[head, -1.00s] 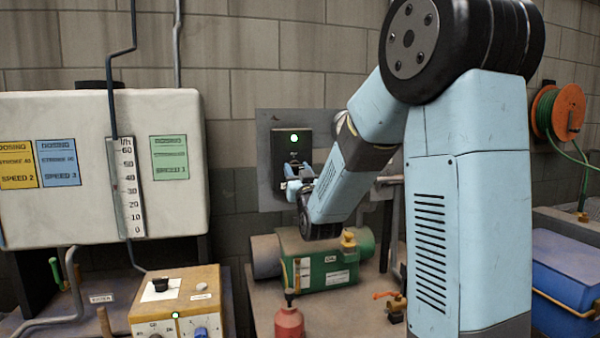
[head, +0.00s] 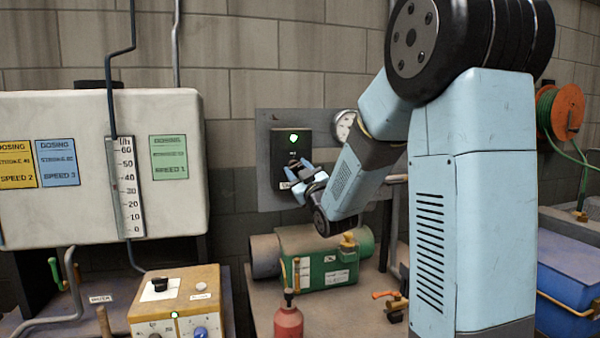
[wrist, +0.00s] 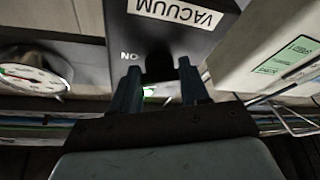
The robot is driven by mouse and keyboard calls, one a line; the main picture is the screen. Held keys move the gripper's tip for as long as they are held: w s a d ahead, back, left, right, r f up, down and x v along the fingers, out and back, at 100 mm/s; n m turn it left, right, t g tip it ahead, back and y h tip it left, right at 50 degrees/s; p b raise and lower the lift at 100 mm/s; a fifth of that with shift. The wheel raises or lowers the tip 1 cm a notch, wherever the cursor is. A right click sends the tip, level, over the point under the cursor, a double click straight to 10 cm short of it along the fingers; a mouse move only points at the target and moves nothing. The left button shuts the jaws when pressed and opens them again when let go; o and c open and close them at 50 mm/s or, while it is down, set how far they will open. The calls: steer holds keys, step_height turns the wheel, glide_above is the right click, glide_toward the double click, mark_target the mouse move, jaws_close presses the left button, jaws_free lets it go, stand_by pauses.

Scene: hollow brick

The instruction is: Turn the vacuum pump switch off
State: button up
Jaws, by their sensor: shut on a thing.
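The vacuum switch box (head: 284,150) is a dark box on a grey wall panel, with a lit green lamp (head: 293,138) near its top. In the wrist view the box (wrist: 185,38) appears upside down, with a VACUUM label and an ON mark. A dark switch lever (wrist: 158,66) sticks out between the fingers. My gripper (head: 300,174) is at the lower part of the box. In the wrist view my gripper (wrist: 159,75) has one blue finger on each side of the lever and is shut on it. The exact lever angle is hard to tell.
A round gauge (head: 344,125) sits right of the box. A green pump (head: 320,262) stands below my forearm, with a red bottle (head: 289,322) in front. A white tank (head: 90,170) and a control box (head: 177,302) are at the left.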

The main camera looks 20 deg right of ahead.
steer(key=n+g+y, duration=0.1)
steer(key=n, duration=0.3)
steer(key=n+g+y, duration=0.1)
steer(key=n, duration=0.3)
steer(key=shift+d+r+y, duration=0.1)
steer(key=shift+r+y, duration=0.05)
steer(key=shift+y, duration=0.25)
steer(key=n+g, duration=0.2)
steer(key=n, duration=0.3)
steer(key=shift+r, duration=0.1)
steer(key=shift+n+g, duration=0.5)
steer(key=shift+n, duration=0.5)
steer(key=o, duration=1.1)
steer(key=shift+c, duration=0.2)
